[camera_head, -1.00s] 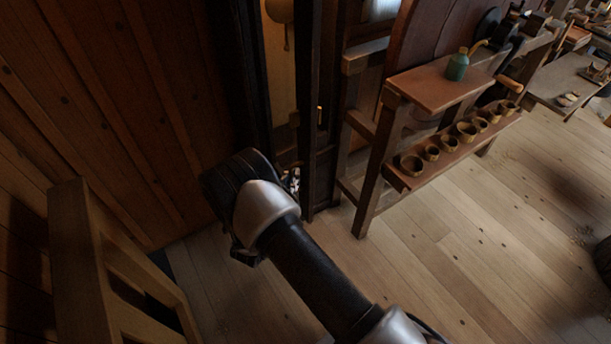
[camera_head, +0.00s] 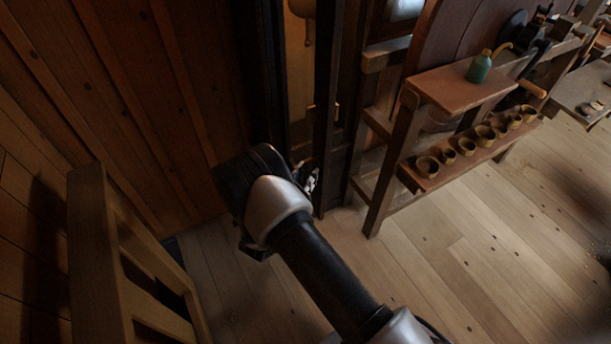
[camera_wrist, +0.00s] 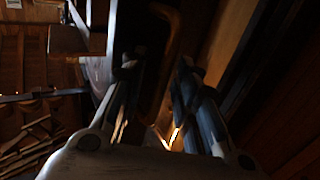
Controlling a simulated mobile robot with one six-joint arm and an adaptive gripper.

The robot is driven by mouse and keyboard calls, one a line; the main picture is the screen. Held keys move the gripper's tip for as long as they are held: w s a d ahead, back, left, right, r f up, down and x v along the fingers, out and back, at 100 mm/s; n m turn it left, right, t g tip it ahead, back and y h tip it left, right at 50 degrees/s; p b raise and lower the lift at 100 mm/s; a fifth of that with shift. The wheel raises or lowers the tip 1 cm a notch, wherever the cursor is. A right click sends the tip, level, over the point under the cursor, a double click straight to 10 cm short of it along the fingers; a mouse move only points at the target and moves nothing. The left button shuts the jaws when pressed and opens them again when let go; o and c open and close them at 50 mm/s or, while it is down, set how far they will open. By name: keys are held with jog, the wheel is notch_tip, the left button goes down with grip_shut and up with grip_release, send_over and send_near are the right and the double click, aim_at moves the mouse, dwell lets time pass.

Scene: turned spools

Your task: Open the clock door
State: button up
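The tall dark clock case (camera_head: 270,80) stands against the plank wall in the head view. A round pendulum bob (camera_head: 302,8) hangs in its lit inside. A dark upright (camera_head: 325,90), seemingly the clock door's frame, stands at its right, with a small brass piece (camera_head: 337,111) beside it. How far the door stands open I cannot tell. My gripper (camera_wrist: 155,68) is low by the clock; in the head view my wrist hides most of it. In the wrist view its two fingers are apart, with dark woodwork beyond them. No clear hold on anything shows.
A wooden bench (camera_head: 465,87) with a green oil can (camera_head: 480,67) stands right of the clock. Its lower shelf (camera_head: 417,183) holds several small cups. A wooden frame (camera_head: 90,240) stands at the left. The floor (camera_head: 450,270) at the right is clear.

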jog(key=v, duration=1.2)
dwell(0.4)
